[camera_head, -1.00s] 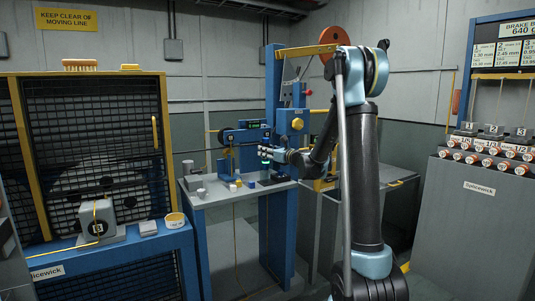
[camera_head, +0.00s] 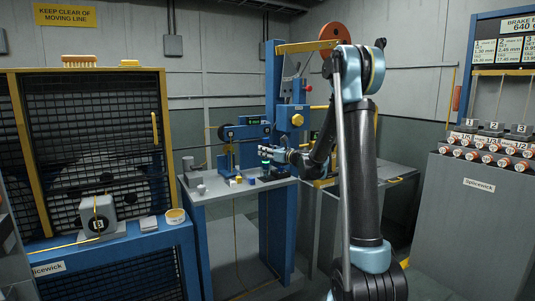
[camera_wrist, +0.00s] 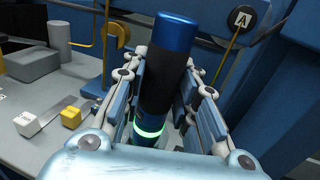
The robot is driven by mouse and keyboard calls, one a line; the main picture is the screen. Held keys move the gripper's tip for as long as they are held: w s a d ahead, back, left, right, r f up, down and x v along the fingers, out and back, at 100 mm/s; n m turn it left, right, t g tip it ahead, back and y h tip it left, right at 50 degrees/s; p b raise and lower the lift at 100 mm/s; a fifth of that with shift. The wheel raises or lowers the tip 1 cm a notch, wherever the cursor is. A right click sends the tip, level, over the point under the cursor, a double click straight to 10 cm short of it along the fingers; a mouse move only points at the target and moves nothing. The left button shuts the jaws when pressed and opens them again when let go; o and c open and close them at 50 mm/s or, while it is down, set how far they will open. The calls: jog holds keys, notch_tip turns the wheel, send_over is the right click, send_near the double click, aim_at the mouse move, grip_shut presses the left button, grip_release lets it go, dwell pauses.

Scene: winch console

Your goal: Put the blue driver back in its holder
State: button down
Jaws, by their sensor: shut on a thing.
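The blue driver (camera_wrist: 158,75) fills the middle of the wrist view. It has a blue top end, a black grip and a glowing green ring low on its body. My gripper (camera_wrist: 165,110) is shut on it, with a jaw on each side, and the driver leans slightly in the picture. Its lower end is hidden by my gripper. In the head view my gripper (camera_head: 268,153) is above the right part of the grey bench (camera_head: 222,194), and the driver is too small there to make out well. I cannot make out its holder in either view.
A white cube (camera_wrist: 27,123) and a yellow cube (camera_wrist: 71,117) lie on the bench, left of my gripper. A blue post (camera_head: 273,100) stands close behind.

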jog(key=shift+f, duration=0.55)
jog(key=c, duration=1.2)
grip_release()
jog(key=shift+s+d, duration=0.1)
